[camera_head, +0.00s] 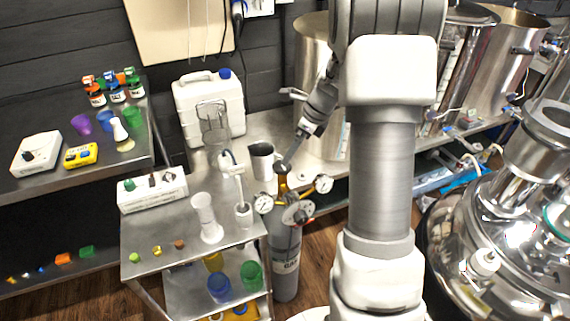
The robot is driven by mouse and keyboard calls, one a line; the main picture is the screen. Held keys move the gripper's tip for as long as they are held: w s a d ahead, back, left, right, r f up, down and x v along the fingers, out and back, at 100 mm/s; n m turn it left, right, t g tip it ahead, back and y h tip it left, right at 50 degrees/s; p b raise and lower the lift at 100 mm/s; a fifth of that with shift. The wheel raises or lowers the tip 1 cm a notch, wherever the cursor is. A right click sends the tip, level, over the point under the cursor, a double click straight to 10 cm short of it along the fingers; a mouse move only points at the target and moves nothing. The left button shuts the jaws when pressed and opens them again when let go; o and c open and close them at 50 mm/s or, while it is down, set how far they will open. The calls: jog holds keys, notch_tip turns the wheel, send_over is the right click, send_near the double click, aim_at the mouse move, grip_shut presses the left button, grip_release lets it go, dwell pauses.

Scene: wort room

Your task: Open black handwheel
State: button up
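A grey gas cylinder (286,262) stands on the floor beside the steel cart. A brass valve (282,184) sits at its top, with a round gauge (263,205) on the left and another gauge (323,184) on the right. A small dark part at the valve's top, mostly behind my fingertips, may be the black handwheel.
The steel cart (147,258) left of the cylinder carries glassware and a white device (152,193). A metal cup (262,160) stands close left of my gripper. A white canister (209,105) stands behind. A shiny vessel (500,255) fills the lower right.

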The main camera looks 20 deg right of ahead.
aim_at(282, 167)
jog(key=b+x, duration=0.1)
jog(key=x, duration=0.5)
jog(key=shift+w+a+f, duration=0.1)
jog(key=shift+f, duration=0.3)
jog(key=c, duration=1.4)
jog(key=shift+o, duration=0.2)
